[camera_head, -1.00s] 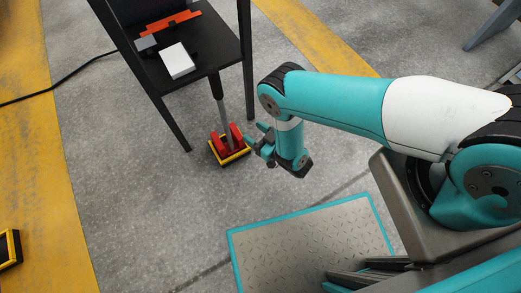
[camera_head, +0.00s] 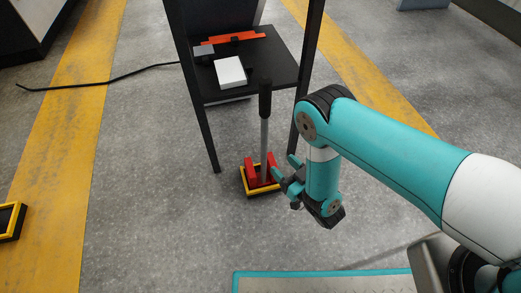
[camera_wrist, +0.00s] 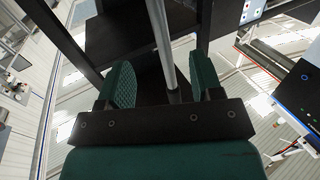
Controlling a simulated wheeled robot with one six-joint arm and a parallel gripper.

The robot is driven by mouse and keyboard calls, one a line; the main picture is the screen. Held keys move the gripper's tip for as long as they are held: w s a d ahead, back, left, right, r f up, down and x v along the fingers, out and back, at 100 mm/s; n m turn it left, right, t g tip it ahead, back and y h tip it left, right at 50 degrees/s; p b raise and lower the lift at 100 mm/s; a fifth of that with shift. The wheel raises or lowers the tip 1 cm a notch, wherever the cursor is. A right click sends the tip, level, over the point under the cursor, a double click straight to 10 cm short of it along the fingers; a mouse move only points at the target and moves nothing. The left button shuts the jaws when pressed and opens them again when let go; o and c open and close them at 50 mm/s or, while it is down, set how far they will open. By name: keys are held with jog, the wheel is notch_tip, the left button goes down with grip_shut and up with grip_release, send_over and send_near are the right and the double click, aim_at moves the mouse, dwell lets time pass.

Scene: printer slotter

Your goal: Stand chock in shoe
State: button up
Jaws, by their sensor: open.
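A red chock (camera_head: 250,169) with two upright red pieces stands inside a yellow-rimmed black shoe (camera_head: 262,192) on the floor. A grey pole (camera_head: 264,140) with a black grip rises upright from between the red pieces; whether it is part of the chock I cannot tell. My gripper (camera_head: 287,178) is low, just right of the chock, its fingers pointing toward it. In the wrist view, my gripper (camera_wrist: 160,74) has its two green fingers apart, and the grey pole (camera_wrist: 163,45) shows between them. Its contact with either finger is not visible. The pole's foot is hidden.
A black stand (camera_head: 280,62) behind the chock holds a white box (camera_head: 229,72) and an orange piece (camera_head: 236,38); its legs flank the shoe. Another yellow-rimmed black frame (camera_head: 10,221) lies at the far left. A black cable (camera_head: 100,81) crosses the floor. Front-left floor is clear.

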aim_at(267, 150)
jog(key=shift+f+b+x, duration=0.2)
jog(key=shift+b+x, duration=0.55)
jog(key=shift+b, duration=0.55)
jog(key=shift+f+b+x, duration=0.15)
jog(key=shift+b+x, duration=0.55)
jog(key=shift+b, duration=0.6)
jog(key=b+x, duration=0.3)
jog(key=x, duration=0.5)
jog(key=shift+w+a+r, duration=0.2)
jog(key=shift+w+r, duration=0.15)
jog(key=shift+c, duration=0.2)
grip_shut()
